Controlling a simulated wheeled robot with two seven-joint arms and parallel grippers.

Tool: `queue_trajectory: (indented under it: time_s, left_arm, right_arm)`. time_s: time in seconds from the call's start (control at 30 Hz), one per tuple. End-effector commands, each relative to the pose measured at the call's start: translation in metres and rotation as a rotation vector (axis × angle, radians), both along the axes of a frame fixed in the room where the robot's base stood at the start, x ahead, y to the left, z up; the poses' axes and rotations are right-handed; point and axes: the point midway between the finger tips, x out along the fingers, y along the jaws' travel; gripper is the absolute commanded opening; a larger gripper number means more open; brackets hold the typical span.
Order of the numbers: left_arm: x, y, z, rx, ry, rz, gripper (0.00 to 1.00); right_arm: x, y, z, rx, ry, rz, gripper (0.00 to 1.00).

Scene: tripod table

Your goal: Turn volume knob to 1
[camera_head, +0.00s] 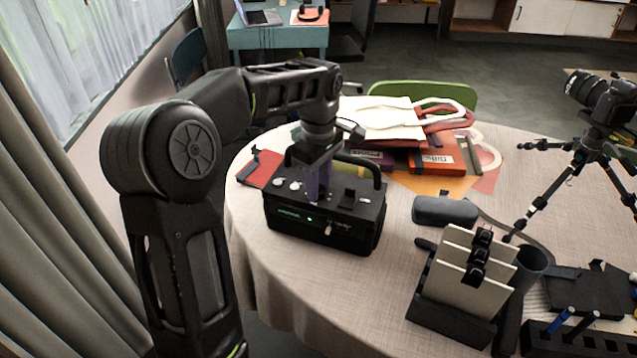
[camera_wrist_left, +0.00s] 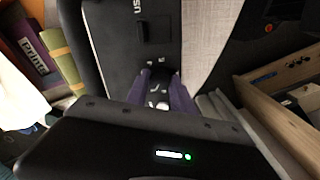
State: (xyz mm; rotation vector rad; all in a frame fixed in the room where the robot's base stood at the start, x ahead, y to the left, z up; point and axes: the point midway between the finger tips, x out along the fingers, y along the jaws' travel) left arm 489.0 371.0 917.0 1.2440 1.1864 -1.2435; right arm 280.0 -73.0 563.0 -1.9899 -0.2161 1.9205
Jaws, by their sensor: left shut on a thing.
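The black box-shaped device (camera_head: 345,232) stands on the round table, with small pale knobs (camera_head: 279,182) on the left of its top panel and a green light on its front. My left gripper (camera_head: 319,190) points down onto the middle of the top panel. In the left wrist view its purple fingers (camera_wrist_left: 164,92) are shut around a small dark knob with white marks close by. The fingers partly hide this knob, and its setting cannot be read. My right gripper is in neither view.
Bags and books (camera_head: 440,160) lie behind the device. A grey case (camera_head: 445,210), a holder with pale cards (camera_head: 470,270) and a camera on a tripod (camera_head: 605,105) stand to the right. The table's front left edge is bare cloth.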

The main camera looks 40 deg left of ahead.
Motion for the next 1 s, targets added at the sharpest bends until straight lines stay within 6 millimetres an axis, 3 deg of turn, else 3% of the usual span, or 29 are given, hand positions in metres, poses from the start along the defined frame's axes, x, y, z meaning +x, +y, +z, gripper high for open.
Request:
queue_trajectory:
  time_s: [0.37, 0.4, 0.6, 1.0]
  left_arm:
    - [0.0, -0.0002, -0.0003, 0.0, 0.0, 0.004, 0.0]
    - [0.0, -0.0002, -0.0003, 0.0, 0.0, 0.004, 0.32]
    - [0.0, -0.0002, -0.0002, 0.0, 0.0, 0.003, 0.48]
    - [0.0004, -0.0001, 0.0057, 0.0, -0.001, 0.003, 0.5]
  right_arm:
    - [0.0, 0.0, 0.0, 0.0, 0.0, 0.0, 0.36]
    - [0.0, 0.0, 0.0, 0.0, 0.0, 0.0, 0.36]
    - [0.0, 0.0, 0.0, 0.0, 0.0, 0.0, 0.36]
    - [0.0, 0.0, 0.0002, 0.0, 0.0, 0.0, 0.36]
